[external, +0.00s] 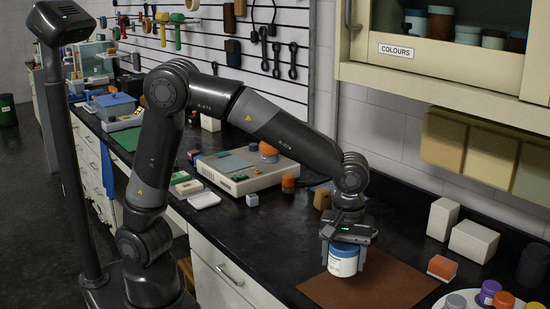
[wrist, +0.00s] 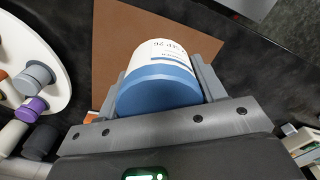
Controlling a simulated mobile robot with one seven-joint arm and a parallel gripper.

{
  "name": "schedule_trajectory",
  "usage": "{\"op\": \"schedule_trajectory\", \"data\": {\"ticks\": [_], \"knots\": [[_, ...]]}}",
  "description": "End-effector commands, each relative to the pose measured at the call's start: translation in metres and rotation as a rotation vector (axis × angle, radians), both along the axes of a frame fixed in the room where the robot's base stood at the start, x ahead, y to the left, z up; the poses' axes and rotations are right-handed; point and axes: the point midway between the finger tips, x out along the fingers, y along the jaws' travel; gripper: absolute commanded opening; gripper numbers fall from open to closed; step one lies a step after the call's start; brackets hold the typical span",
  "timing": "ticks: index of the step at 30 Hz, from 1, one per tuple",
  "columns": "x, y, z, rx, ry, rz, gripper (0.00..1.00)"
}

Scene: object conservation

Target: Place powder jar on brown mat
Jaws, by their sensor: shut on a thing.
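The powder jar (external: 343,263) is white with a blue lid and sits between the fingers of my gripper (external: 344,250). In the wrist view the jar (wrist: 160,94) shows its blue lid and part of a printed label, with a finger of my gripper (wrist: 163,85) on each side. My gripper is shut on it and points down. The brown mat (external: 390,285) lies flat on the black counter, and the jar is over its back-left part. The mat also shows behind the jar in the wrist view (wrist: 120,45). I cannot tell whether the jar's base touches the mat.
An orange block (external: 441,267) is at the mat's right edge. A white round tray (wrist: 62,75) with small pots is beside the mat. White boxes (external: 473,241) stand behind, near the wall. A scale-like device (external: 240,180) is further left. The mat's front part is bare.

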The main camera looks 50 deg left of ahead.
Motion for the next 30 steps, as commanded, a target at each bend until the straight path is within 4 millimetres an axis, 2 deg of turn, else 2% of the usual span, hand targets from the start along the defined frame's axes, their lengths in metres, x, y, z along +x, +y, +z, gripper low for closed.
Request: {"op": "schedule_trajectory", "data": {"ticks": [3, 8, 21, 25, 30], "knots": [[-0.009, -0.014, 0.0, 0.002, -0.005, -0.006, 0.35], [-0.005, -0.018, -0.005, 0.005, -0.005, -0.005, 0.35], [0.081, 0.014, -0.06, 0.004, -0.007, -0.003, 0.35], [0.094, 0.019, -0.068, 0.004, -0.006, -0.005, 0.35], [0.098, 0.02, -0.077, 0.005, -0.005, -0.007, 0.35]]}}
